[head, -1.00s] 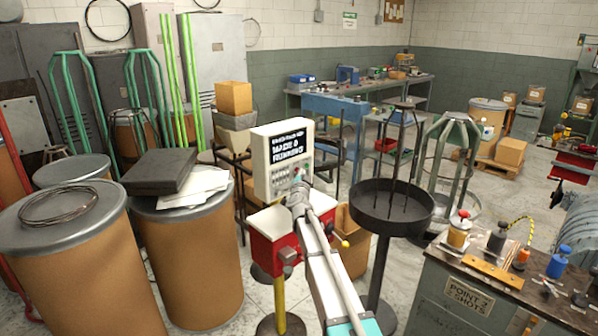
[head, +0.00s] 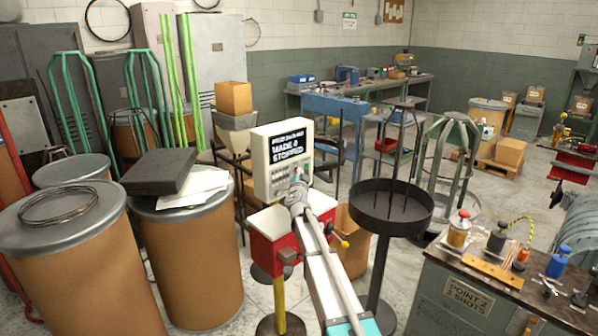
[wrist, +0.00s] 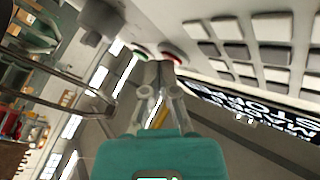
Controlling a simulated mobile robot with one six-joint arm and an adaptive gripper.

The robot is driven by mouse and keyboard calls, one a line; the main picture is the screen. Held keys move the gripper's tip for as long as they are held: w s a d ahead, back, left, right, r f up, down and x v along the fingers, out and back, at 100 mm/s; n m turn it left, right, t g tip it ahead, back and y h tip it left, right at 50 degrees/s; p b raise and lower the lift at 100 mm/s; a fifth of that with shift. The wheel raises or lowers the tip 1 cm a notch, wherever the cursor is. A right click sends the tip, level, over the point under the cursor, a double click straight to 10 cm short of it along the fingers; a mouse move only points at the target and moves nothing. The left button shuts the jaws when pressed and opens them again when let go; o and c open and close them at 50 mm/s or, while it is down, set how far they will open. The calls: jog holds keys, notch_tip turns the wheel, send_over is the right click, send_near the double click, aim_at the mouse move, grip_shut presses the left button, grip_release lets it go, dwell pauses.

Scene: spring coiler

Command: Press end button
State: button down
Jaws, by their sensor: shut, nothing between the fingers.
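The white control box (head: 284,160) of the coiler stands on the red and white machine body (head: 275,235). Its dark screen (head: 287,147) reads "MADE 0" and "STOPPED". In the wrist view the panel shows a red-rimmed button (wrist: 172,57) beside a green-rimmed button (wrist: 140,54), and rows of light and dark keys (wrist: 262,45). No label on the buttons is readable. My gripper (wrist: 160,90) is shut and empty, its fingertips pointing at the panel near the red button. I cannot tell whether they touch it. In the head view my gripper (head: 298,190) hides the lower right of the panel.
A round black tray with rods (head: 390,215) stands close right of my arm. Brown drums (head: 190,260) stand at the left. A workbench (head: 480,290) with bottles is at the front right. The floor behind it is partly open.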

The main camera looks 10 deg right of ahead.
jog(key=shift+s, duration=0.2)
jog(key=shift+s+d, duration=0.4)
jog(key=shift+s, duration=0.05)
jog(key=shift+s+d, duration=0.1)
jog(key=shift+s, duration=0.05)
dwell(0.4)
jog(key=shift+s+d, duration=0.7)
jog(key=shift+s, duration=0.25)
jog(key=shift+s+d, duration=0.7)
jog(key=shift+s, duration=0.25)
